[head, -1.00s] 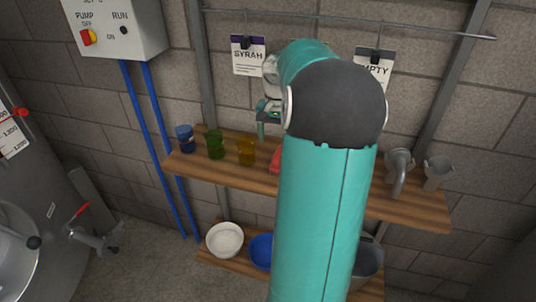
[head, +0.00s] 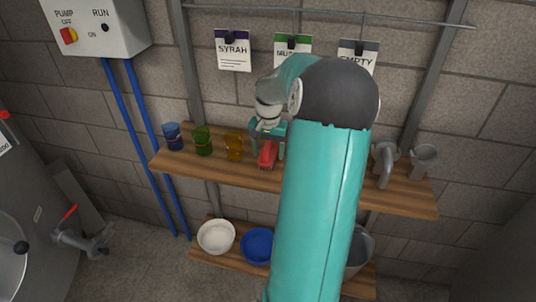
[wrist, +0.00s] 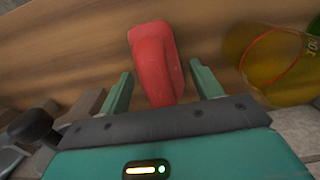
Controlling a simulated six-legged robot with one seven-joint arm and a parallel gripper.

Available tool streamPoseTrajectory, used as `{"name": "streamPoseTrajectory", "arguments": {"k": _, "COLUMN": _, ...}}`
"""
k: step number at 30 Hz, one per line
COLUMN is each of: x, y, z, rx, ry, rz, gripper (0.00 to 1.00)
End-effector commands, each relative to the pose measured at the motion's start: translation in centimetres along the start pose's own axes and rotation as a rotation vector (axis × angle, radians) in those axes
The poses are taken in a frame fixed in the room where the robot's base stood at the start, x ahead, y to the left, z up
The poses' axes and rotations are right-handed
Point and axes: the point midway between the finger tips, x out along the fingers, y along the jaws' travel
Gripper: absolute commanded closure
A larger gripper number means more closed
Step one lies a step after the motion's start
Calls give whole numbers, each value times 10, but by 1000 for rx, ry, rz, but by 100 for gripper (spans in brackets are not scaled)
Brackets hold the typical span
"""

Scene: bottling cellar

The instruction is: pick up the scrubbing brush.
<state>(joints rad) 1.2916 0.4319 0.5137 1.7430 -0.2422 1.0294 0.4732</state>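A red object (head: 267,156), which I take to be the scrubbing brush, rests on the upper wooden shelf, right of the amber cup. No bristles show. It also shows in the wrist view (wrist: 156,62) as a rounded red block, its near end partly hidden by my gripper. My gripper (head: 268,146) is at the shelf with one finger on each side of the brush. In the wrist view my gripper (wrist: 160,72) is open, with a gap between each finger and the brush.
On the upper shelf (head: 330,190) stand a blue cup (head: 173,136), a green cup (head: 202,141), an amber cup (head: 234,145) close beside my gripper, and grey metal fittings (head: 386,163). The lower shelf holds a white bowl (head: 216,237) and a blue bowl (head: 257,246). Tags hang above.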

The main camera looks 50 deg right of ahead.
Motion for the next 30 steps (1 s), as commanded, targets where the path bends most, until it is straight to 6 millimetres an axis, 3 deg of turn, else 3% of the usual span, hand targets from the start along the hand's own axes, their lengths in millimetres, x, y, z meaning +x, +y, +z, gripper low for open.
{"name": "streamPoseTrajectory", "arguments": {"k": 1, "x": 0, "y": 0, "z": 0, "rx": 0, "ry": 0, "rz": 0, "gripper": 45}}
{"name": "streamPoseTrajectory", "arguments": {"k": 6, "x": 0, "y": 0, "z": 0, "rx": 0, "ry": 0, "rz": 0, "gripper": 77}}
{"name": "streamPoseTrajectory", "arguments": {"k": 14, "x": -1, "y": 0, "z": 0, "rx": 0, "ry": 1, "rz": 0, "gripper": 77}}
{"name": "streamPoseTrajectory", "arguments": {"k": 20, "x": -13, "y": 0, "z": 0, "rx": -1, "ry": 2, "rz": 1, "gripper": 77}}
{"name": "streamPoseTrajectory", "arguments": {"k": 24, "x": -33, "y": -1, "z": 0, "rx": -1, "ry": 4, "rz": 0, "gripper": 77}}
{"name": "streamPoseTrajectory", "arguments": {"k": 30, "x": -71, "y": 10, "z": 30, "rx": 0, "ry": 7, "rz": 2, "gripper": 77}}
